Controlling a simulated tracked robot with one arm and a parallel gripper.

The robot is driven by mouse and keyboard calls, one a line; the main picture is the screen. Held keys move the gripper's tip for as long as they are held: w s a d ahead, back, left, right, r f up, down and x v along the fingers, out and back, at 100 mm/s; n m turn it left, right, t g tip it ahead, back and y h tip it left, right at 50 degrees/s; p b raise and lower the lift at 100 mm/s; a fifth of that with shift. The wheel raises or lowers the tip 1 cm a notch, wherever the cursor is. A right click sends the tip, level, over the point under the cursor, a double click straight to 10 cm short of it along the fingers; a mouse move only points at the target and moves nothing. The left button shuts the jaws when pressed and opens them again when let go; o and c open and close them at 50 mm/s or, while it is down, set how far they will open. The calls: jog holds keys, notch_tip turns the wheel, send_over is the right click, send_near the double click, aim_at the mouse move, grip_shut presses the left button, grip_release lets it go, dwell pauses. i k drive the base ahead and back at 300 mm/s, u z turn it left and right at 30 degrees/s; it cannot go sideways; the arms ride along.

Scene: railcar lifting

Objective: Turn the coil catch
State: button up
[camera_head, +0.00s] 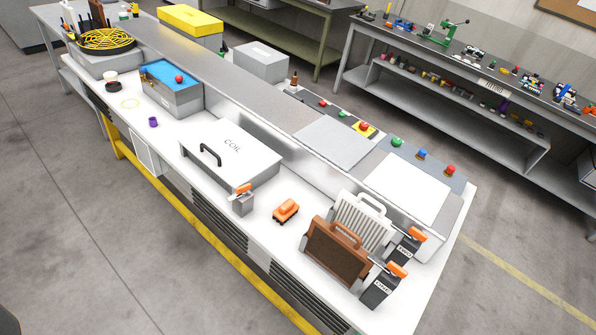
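A flat white lid lettered COIL (232,152) with a black bar handle (210,155) lies on the white bench top in the middle of the view. At its front right corner stands a small grey block (243,205) with an orange lever, which looks like the coil catch (242,190). The lever lies nearly level across the top of the block, tilted slightly up to the right. My gripper does not show in this view, and nothing is seen touching the catch.
A small orange object (286,210) lies right of the catch. Further right, a brown finned panel (337,252) and a white finned panel (362,222) stand beside two more orange-levered catches (397,269). A blue-topped grey box (172,92) stands left. The bench front is open floor.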

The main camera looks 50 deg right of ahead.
aim_at(242, 191)
jog(key=z, duration=0.7)
jog(key=i, duration=1.55)
jog(key=u, duration=0.8)
